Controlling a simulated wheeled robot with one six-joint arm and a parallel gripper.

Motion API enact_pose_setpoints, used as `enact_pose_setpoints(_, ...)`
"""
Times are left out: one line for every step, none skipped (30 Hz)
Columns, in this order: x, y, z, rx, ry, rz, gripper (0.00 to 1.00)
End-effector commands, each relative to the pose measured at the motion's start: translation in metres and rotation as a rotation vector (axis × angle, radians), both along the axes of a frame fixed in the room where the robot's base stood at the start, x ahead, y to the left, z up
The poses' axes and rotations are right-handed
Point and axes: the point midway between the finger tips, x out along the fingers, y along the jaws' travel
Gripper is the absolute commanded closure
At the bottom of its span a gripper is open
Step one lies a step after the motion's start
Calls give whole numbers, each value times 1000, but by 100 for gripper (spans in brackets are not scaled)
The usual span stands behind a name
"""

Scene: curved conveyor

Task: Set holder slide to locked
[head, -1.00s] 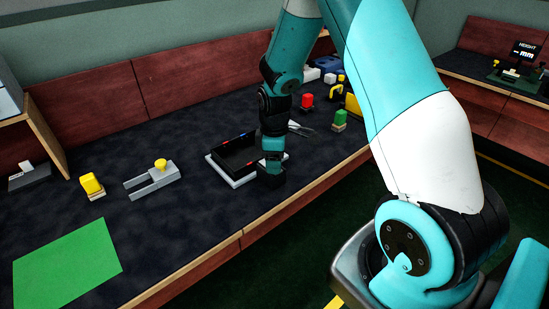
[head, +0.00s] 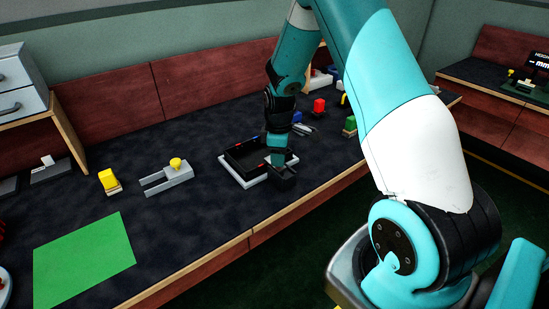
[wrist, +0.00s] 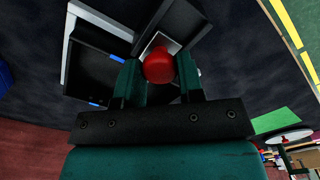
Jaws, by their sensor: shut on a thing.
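The black holder (head: 236,158) is an open tray on a pale base, near the middle of the table in the head view. It also shows in the wrist view (wrist: 90,74), with blue marks on its edge. My gripper (head: 285,172) is low at its right front corner. In the wrist view, my gripper (wrist: 159,70) is shut on a round red knob (wrist: 158,66), one finger on each side. The knob sits over a pale plate beside the dark tray parts. In the head view my gripper hides the knob. I cannot tell the slide's exact position.
A grey forked fixture with a yellow knob (head: 165,178), a yellow block (head: 109,181) and a green mat (head: 85,258) lie to the left. Red (head: 319,107) and green (head: 350,125) pieces stand behind at right.

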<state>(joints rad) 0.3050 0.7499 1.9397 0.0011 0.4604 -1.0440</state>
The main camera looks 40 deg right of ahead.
Motion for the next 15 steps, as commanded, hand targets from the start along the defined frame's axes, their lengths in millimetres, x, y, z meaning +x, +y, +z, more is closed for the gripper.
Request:
enact_pose_setpoints(4,0,1,-1,-13,3,100)
enact_pose_setpoints(4,0,1,-1,-15,3,100)
enact_pose_setpoints(4,0,2,-1,-15,3,100)
enact_pose_setpoints(5,0,2,-1,-16,3,61)
enact_pose_setpoints(5,0,2,-2,-15,3,54)
enact_pose_setpoints(5,0,2,-2,-15,3,44)
enact_pose_setpoints(4,0,2,-2,-14,3,39)
enact_pose_setpoints(4,0,1,-2,-14,3,39)
enact_pose_setpoints(4,0,1,-2,-13,2,39)
enact_pose_setpoints(4,0,1,-2,-13,2,39)
enact_pose_setpoints(3,0,1,-1,-12,2,39)
enact_pose_setpoints(3,0,1,-2,-11,2,39)
enact_pose_setpoints(3,0,1,-2,-11,2,39)
enact_pose_setpoints(3,0,1,-1,-11,2,39)
enact_pose_setpoints(3,0,1,-1,-11,2,39)
